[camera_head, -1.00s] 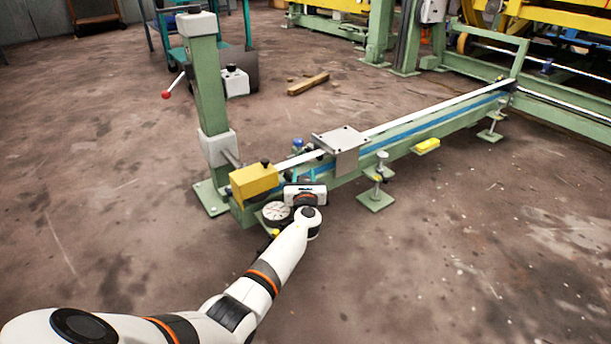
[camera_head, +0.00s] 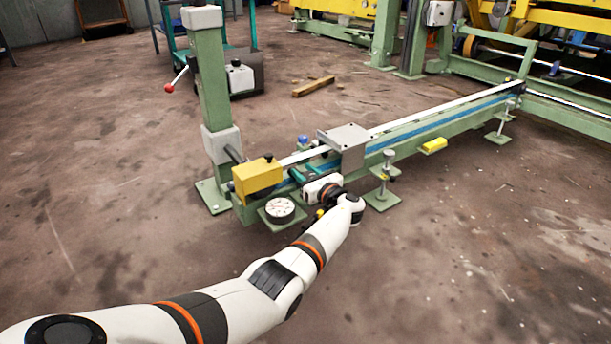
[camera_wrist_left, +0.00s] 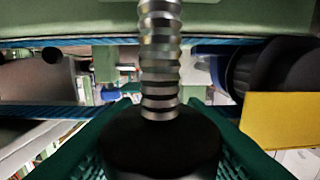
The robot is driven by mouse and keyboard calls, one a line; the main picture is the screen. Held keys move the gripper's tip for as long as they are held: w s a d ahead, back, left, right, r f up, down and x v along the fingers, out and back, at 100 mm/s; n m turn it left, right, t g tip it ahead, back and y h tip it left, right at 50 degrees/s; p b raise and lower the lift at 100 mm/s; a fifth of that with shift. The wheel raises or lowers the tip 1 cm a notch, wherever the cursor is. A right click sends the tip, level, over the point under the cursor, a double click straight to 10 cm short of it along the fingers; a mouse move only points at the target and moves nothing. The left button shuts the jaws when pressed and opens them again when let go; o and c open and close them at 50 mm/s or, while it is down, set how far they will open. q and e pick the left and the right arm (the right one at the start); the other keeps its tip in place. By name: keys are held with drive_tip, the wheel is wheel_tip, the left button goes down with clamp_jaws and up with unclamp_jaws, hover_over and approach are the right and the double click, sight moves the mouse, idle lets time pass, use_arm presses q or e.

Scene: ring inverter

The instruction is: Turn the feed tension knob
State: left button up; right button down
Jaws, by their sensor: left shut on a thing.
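A black round knob (camera_wrist_left: 160,145) with a ribbed metal stem (camera_wrist_left: 160,55) fills the lower middle of the left wrist view. The green fingers of my left gripper lie on both sides of it, and the gripper is shut on it. In the head view, my left gripper (camera_head: 304,176) reaches the near side of the green rail (camera_head: 400,152), between the yellow block (camera_head: 257,180) and the grey plate (camera_head: 344,137). The held knob is hidden there behind my wrist. My right gripper is not in view.
A round dial (camera_head: 280,208) sits just left of my wrist. A green post (camera_head: 213,85) with a red-tipped lever (camera_head: 169,87) stands behind the yellow block. A screw foot (camera_head: 386,175) stands to the right. The floor in front is clear.

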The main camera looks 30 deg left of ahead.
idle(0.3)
use_arm(q)
drive_tip(key=o, duration=1)
drive_tip(key=shift+s+d+r+p, duration=0.1)
drive_tip(key=shift+d+p, duration=0.2)
drive_tip(key=shift+p, duration=0.1)
drive_tip(key=shift+p+v, duration=3.15)
drive_tip(key=shift+v, duration=2.5)
